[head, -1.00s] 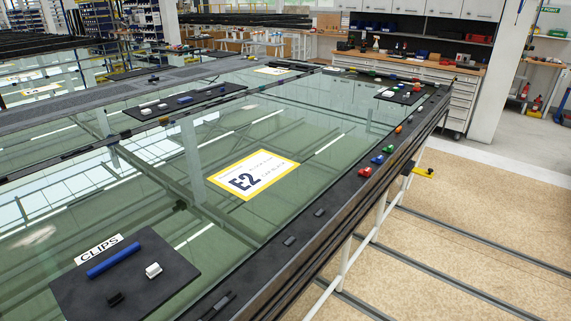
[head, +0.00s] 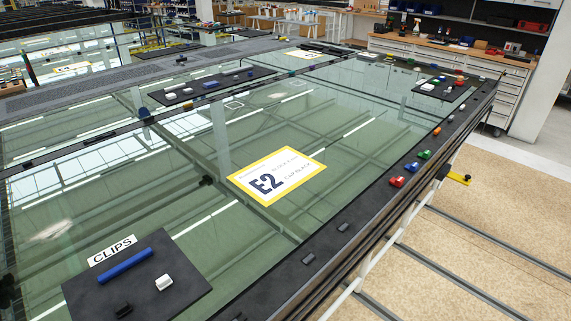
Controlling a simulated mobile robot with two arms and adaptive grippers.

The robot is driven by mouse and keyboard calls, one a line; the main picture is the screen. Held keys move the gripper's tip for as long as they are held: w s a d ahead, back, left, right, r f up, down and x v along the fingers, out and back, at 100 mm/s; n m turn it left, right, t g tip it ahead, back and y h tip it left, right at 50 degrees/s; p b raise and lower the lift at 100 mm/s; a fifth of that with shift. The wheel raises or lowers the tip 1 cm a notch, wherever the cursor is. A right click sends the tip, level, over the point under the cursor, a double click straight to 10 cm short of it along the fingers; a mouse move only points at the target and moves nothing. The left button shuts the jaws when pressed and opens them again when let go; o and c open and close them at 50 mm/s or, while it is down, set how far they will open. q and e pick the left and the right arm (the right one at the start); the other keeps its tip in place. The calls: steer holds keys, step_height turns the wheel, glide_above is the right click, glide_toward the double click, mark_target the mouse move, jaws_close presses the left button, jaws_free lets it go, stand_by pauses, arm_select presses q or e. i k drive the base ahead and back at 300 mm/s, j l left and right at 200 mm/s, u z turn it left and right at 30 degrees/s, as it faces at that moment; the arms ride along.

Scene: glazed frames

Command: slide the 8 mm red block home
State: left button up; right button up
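The nearer red block (head: 397,181) lies closest to me in a row of coloured blocks. I cannot read any size marking on either. A white sheet with a yellow border marked E2 (head: 276,176) lies on the glass. Neither of my grippers is in view.
A black mat (head: 190,294) labelled CLIPS holds a blue bar (head: 125,266), a white clip (head: 164,282) and a black clip (head: 122,310). Green (head: 424,155) and orange (head: 437,132) blocks stand farther along the edge. A yellow part (head: 458,178) sticks out from the frame's side.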

mark_target(398, 182)
steer(key=i+l+z, duration=0.25)
steer(key=i+l, duration=0.4)
steer(key=i+l+z, duration=0.25)
steer(key=i+l, duration=0.3)
steer(key=i, duration=0.15)
